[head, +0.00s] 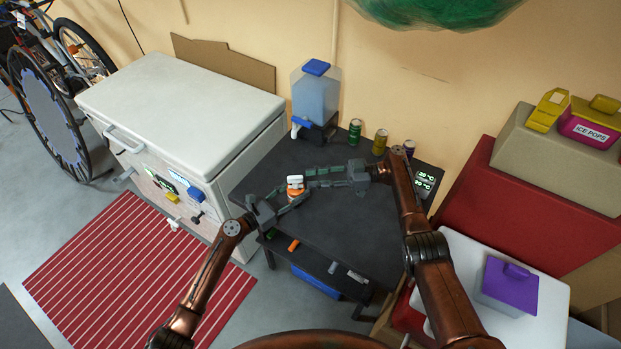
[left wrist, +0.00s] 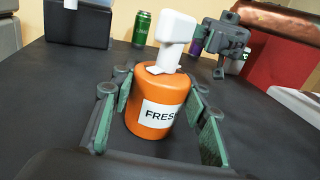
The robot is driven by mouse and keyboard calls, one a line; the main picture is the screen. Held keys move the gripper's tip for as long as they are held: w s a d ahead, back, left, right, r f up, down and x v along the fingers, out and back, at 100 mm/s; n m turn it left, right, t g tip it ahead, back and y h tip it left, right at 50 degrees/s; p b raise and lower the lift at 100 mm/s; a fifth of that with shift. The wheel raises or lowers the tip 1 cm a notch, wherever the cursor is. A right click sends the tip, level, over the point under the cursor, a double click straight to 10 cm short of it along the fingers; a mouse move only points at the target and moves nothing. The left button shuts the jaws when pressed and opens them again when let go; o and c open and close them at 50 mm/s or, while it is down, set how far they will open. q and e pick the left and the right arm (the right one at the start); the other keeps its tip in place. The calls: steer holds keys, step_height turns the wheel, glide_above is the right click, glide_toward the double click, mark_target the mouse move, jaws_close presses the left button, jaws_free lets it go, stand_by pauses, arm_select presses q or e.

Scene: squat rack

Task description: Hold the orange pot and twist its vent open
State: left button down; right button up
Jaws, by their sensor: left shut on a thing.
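The orange pot (head: 292,194) stands on the dark table, and its label reading "FRES" shows in the left wrist view (left wrist: 158,112). A white vent (left wrist: 175,38) with a blocky head sits on its top; it also shows in the head view (head: 295,181). My left gripper (head: 290,202) is shut around the pot's sides, with one finger on each side in the left wrist view (left wrist: 160,115). My right gripper (head: 306,178) is open and points left, its fingertips close to the right of the vent. Contact with the vent cannot be told.
A blue water dispenser (head: 316,95) and several cans, including a green can (head: 355,131), stand along the table's back. A white chest freezer (head: 180,95) is at the left. The table's front (head: 345,240) is clear.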

arm_select(q)
steer(key=c, duration=1)
jaws_free()
steer(key=shift+c, duration=0.2)
steer(key=shift+o, duration=0.4)
steer(key=o, duration=0.3)
steer(key=shift+o, duration=0.5)
steer(key=o, duration=0.3)
steer(key=shift+o, duration=0.5)
steer(key=shift+o, duration=0.8)
